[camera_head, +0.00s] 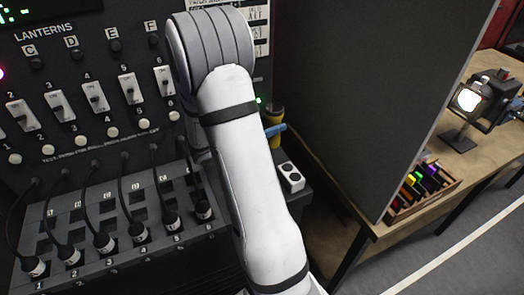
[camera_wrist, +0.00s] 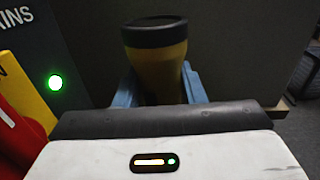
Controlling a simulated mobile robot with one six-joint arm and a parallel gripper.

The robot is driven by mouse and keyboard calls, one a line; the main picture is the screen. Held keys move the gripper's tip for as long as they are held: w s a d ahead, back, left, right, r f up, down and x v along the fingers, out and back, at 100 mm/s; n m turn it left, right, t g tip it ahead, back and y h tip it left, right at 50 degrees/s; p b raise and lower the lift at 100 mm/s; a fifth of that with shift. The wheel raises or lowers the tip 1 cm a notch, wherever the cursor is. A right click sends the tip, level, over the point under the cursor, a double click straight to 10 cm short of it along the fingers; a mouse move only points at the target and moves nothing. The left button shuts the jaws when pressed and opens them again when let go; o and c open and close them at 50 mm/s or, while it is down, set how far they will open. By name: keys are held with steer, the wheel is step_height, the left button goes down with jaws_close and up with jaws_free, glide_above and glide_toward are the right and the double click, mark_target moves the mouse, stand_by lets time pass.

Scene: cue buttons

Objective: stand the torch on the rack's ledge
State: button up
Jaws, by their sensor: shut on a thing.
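The torch (camera_wrist: 160,68) is yellow with a black top end and looks upright in the wrist view. My gripper (camera_wrist: 160,88) is shut on it, with one blue finger on each side. In the head view the torch (camera_head: 276,117) shows just right of my arm, with a blue finger (camera_head: 275,130) against it. The dark rack (camera_head: 100,150) fills the left of the head view. A dark ledge (camera_head: 297,197) shows beside its lower right, partly behind my arm. The torch's lower end is hidden, so I cannot tell whether it touches the ledge.
A white block with dark round spots (camera_head: 291,177) sits on the ledge below the torch. Several black cables (camera_head: 120,190) hang at the rack's front. A tall dark panel (camera_head: 370,90) stands to the right. A wooden bench (camera_head: 450,165) with a lamp (camera_head: 468,100) lies beyond.

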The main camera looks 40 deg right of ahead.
steer(key=shift+f+p, duration=0.35)
steer(key=shift+f, duration=3.2)
steer(key=shift+f, duration=0.25)
steer(key=o, duration=1.2)
steer(key=shift+r, duration=0.1)
